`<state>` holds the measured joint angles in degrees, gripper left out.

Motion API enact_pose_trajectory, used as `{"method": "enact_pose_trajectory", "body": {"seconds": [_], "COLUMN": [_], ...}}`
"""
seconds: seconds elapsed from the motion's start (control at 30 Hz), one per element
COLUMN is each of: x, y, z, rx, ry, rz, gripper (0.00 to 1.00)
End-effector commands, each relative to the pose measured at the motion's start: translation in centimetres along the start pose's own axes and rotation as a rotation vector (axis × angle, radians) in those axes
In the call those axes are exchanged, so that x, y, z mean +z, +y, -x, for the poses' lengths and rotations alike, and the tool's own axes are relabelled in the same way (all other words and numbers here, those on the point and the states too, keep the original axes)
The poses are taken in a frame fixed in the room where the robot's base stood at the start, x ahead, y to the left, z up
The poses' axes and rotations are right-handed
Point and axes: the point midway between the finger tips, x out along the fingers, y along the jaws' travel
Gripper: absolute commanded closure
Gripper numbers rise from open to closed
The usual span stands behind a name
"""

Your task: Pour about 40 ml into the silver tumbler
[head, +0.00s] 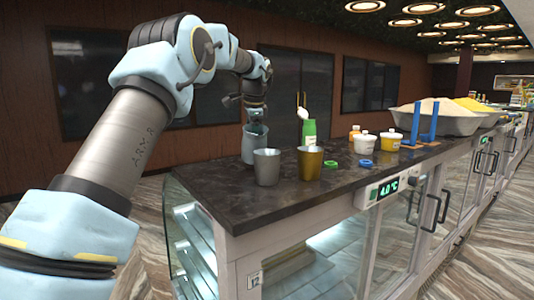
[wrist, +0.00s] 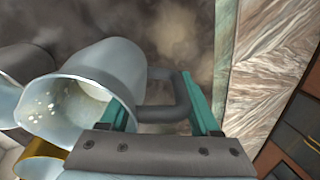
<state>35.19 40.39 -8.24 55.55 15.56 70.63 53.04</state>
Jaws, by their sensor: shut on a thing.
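The silver tumbler (head: 267,168) stands upright on the dark counter, left of a gold tumbler (head: 310,163). My gripper (wrist: 158,98) is shut on the handle (wrist: 172,112) of a grey-blue jug (wrist: 118,72); its teal fingers lie either side of the handle. White liquid (wrist: 88,102) shows inside the jug. In the head view the jug (head: 250,147) is just behind and left of the silver tumbler, below my gripper (head: 255,118). A grey tumbler, likely the silver one (wrist: 22,66), is partly cut off at the wrist view's left. I cannot tell the jug's exact tilt or clearance.
A green bottle (head: 309,131), white tub (head: 364,144) and yellow-labelled tub (head: 390,142) stand behind and right. A green lid (head: 332,164) and blue lid (head: 366,163) lie near the front edge. Blue posts (head: 414,125) and heaped trays (head: 440,122) are farther right. The counter's left front is bare.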

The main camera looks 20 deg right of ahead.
Motion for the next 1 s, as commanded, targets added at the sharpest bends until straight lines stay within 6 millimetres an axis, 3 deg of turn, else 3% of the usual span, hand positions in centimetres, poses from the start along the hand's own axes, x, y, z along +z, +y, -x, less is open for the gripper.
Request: {"method": "enact_pose_trajectory", "body": {"seconds": [0.2,1.0], "x": [-0.1,-0.5], "y": [0.4,1.1], "z": [-2.2,-3.0], "rx": [0.132,0.309], "ry": [0.004,0.003], "rz": [0.0,-0.008], "gripper": [1.0,1.0]}}
